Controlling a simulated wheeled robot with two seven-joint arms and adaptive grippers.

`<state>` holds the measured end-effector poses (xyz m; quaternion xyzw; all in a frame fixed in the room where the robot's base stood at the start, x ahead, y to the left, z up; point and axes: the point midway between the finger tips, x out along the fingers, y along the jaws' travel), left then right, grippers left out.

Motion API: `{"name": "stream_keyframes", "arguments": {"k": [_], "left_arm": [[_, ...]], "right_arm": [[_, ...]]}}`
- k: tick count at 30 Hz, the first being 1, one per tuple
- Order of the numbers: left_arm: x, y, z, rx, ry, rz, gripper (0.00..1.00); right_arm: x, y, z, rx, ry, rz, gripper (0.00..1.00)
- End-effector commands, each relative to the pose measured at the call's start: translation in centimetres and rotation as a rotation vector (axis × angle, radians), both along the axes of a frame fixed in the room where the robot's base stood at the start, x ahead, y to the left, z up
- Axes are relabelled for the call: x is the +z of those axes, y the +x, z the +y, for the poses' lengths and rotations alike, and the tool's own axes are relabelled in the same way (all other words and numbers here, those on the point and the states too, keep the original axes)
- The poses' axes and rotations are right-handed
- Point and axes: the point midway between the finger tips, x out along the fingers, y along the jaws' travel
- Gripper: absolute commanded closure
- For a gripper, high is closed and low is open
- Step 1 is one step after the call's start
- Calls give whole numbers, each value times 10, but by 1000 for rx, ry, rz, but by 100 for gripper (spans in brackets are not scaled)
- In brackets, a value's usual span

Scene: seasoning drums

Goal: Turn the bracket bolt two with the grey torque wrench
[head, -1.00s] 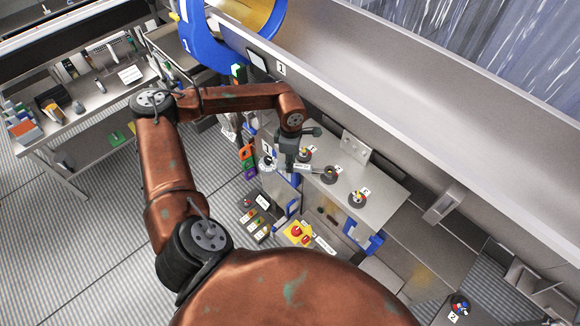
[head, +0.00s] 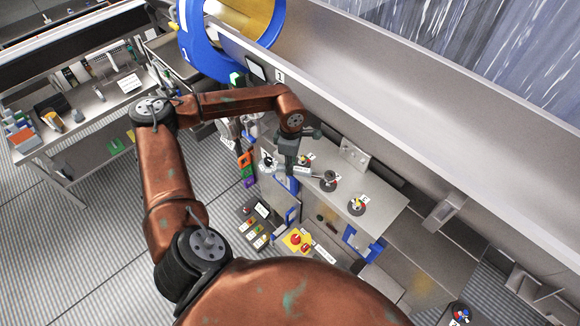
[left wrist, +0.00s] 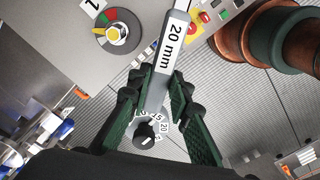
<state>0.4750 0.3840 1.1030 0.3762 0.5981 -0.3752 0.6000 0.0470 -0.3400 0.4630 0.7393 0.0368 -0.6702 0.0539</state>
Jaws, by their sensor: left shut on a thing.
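My left gripper (head: 287,162) is over the metal bench and shut on the grey torque wrench (left wrist: 158,88). In the left wrist view its two green-padded fingers (left wrist: 160,92) close on the wrench's shaft, which carries a white "20 mm" label. The wrench runs out of the top of that view, so its far end is hidden there. In the head view the white label (head: 302,170) shows just right of the gripper. I cannot tell bracket bolt two or whether the wrench touches a bolt. My right gripper is not in view.
A yellow box with a red button (head: 297,240) is below the bench front. A long trough wall borders the back.

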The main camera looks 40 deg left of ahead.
Motion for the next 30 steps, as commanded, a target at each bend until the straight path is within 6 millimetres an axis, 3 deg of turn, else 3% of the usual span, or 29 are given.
{"name": "stream_keyframes", "arguments": {"k": [30], "left_arm": [[45,0,0,-1,0,0,100]], "right_arm": [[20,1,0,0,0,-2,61]]}}
